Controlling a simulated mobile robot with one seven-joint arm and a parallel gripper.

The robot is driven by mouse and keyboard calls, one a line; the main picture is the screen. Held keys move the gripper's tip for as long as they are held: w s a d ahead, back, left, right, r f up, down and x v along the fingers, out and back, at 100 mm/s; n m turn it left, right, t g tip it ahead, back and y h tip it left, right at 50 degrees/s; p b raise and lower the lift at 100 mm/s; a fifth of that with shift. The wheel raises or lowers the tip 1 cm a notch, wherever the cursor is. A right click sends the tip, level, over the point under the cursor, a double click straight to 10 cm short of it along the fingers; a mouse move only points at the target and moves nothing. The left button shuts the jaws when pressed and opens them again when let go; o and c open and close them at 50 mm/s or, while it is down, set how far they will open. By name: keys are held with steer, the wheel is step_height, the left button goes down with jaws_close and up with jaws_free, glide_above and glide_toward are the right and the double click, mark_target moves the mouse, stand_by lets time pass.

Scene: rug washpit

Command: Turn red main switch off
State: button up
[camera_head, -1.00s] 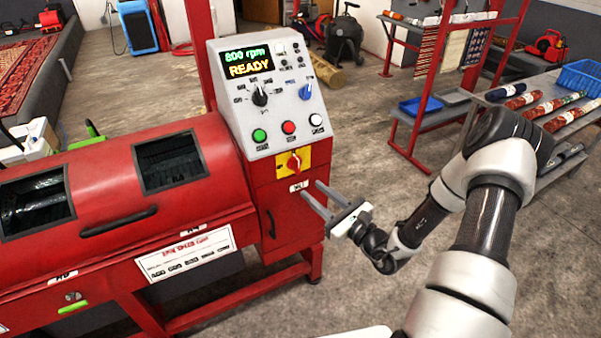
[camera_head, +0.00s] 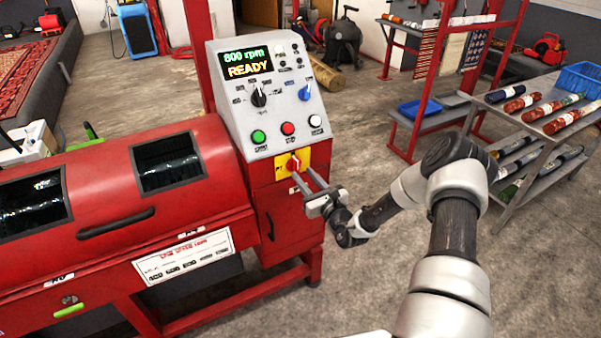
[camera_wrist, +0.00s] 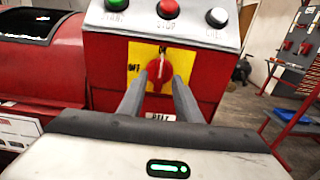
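The red main switch (camera_head: 293,164) is a round red knob on a yellow plate (camera_head: 281,172), low on the red front below the control panel. In the wrist view the red knob (camera_wrist: 159,70) shows between my fingertips, its white mark pointing up; "OFF" is lettered at the plate's left. My gripper (camera_head: 302,180) is open, its two fingers pointing at the knob from the front right. In the wrist view my gripper (camera_wrist: 160,82) has a fingertip at each side of the knob's lower part. I cannot tell whether they touch it.
The grey panel (camera_head: 268,100) above the switch has a display reading "800 rpm READY", a blue knob (camera_head: 305,92), a black knob, and green, red and white buttons. The red machine drum (camera_head: 110,190) extends left. A shelf with rolled rugs (camera_head: 530,105) stands right.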

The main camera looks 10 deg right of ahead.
mark_target(298, 168)
steer(key=shift+x, duration=1.65)
jaws_close()
